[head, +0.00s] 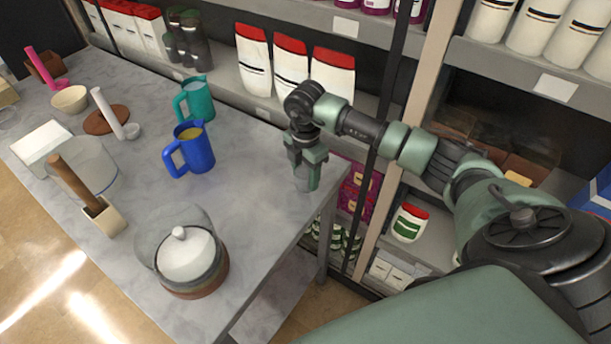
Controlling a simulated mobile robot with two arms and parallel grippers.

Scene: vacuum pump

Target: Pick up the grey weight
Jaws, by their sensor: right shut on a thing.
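My right gripper (305,180) points down over the right end of the grey table (262,222), near its corner. Its green fingers are shut on a small grey thing, which I take to be the grey weight (302,176). The fingers cover most of it, and I cannot tell whether its underside touches the tabletop. My left gripper is not in view.
A blue mug (189,150) and a teal mug (195,101) stand left of the gripper. A lidded jar (189,258) stands near the front edge. Shelves with red-topped bags (291,67) run close behind the table. The tabletop between mugs and gripper is clear.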

